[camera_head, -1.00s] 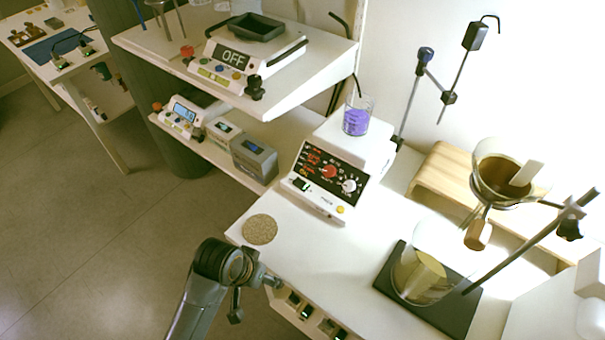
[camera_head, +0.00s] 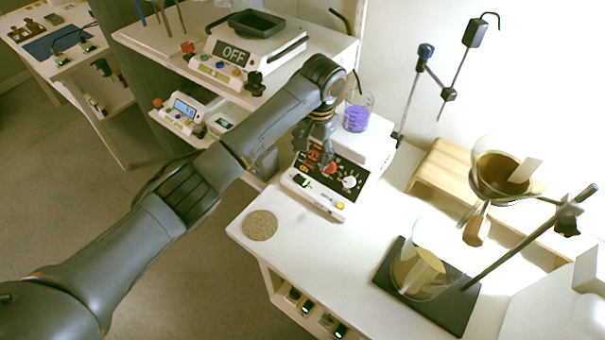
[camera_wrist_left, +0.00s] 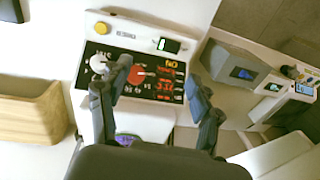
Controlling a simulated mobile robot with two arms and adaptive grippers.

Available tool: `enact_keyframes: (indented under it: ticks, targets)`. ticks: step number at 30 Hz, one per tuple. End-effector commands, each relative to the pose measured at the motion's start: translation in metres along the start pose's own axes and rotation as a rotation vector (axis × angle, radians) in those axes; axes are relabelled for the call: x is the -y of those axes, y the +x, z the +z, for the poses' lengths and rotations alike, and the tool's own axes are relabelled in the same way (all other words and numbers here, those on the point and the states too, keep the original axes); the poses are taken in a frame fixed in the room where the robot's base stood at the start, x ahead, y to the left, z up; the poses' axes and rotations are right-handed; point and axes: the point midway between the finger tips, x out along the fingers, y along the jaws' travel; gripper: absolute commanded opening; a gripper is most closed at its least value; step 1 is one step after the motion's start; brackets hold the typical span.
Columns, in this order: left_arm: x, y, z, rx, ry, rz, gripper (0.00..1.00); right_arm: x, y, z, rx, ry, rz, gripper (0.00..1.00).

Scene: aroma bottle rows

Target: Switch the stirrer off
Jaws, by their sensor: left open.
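The stirrer (camera_head: 320,200) is a white box on the bench with a black sloped panel. A beaker of purple liquid (camera_head: 357,116) stands on its top. The panel has a red knob (camera_head: 331,168) and a white knob (camera_head: 349,183); both also show in the left wrist view, the red knob (camera_wrist_left: 137,75) and the white knob (camera_wrist_left: 98,63). Red digits (camera_wrist_left: 165,84) are lit, and a rocker switch (camera_wrist_left: 168,45) shows green. My left gripper (camera_head: 324,157) is open above the panel; in the wrist view its fingers flank the red knob. I cannot tell whether they touch it.
Grey and white devices (camera_wrist_left: 243,73) stand on a lower shelf beside the stirrer. Another device reading OFF (camera_head: 232,56) sits on the upper shelf. A cork disc (camera_head: 260,225) lies on the bench.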

Motion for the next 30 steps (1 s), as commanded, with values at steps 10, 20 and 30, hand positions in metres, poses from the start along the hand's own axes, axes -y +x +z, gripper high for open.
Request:
enact_keyframes:
  ticks: [10, 20, 30]
  targets:
    - [0.015, 0.001, -0.006, 0.023, -0.015, -0.036, 0.64, 0.000, -0.003, -0.001, -0.001, 0.000, 0.000, 0.00]
    - [0.017, 0.070, -0.004, 0.023, -0.015, -0.036, 0.64, -0.001, -0.006, -0.002, -0.002, 0.000, 0.000, 0.00]
    - [0.018, 0.116, -0.004, 0.020, -0.014, -0.036, 0.64, -0.001, -0.003, -0.002, -0.002, 0.000, 0.001, 0.00]
